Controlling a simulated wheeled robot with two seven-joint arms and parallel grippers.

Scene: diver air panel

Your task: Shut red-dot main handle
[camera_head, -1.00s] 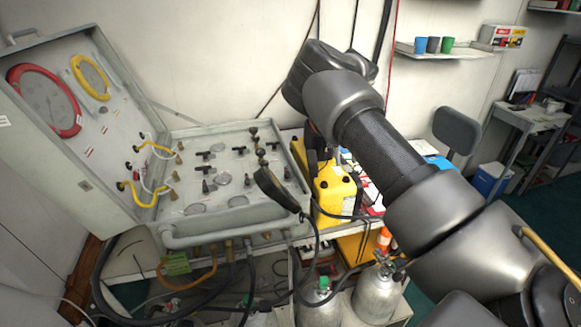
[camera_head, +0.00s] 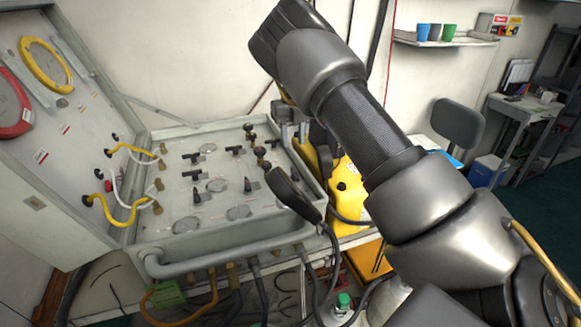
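The grey air panel (camera_head: 285,228) lies open on the bench, left of centre. Its face carries several black handles, among them a T-handle (camera_head: 192,157), another T-handle (camera_head: 235,150) and upright knobs, one of them at the back (camera_head: 249,131). No red dot can be made out on any handle, so I cannot tell which is the main one. My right arm (camera_head: 370,125) rises from the lower right to a dark bent joint above the panel's back right. Its gripper fingers are hidden or too unclear to read. My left gripper does not show.
The raised lid (camera_head: 50,215) stands at left with a red ring (camera_head: 10,110), a yellow ring (camera_head: 45,65) and yellow hoses. A black handset (camera_head: 292,195) overhangs the panel's right front. A yellow case (camera_head: 350,195) stands close on the right. Hoses hang below.

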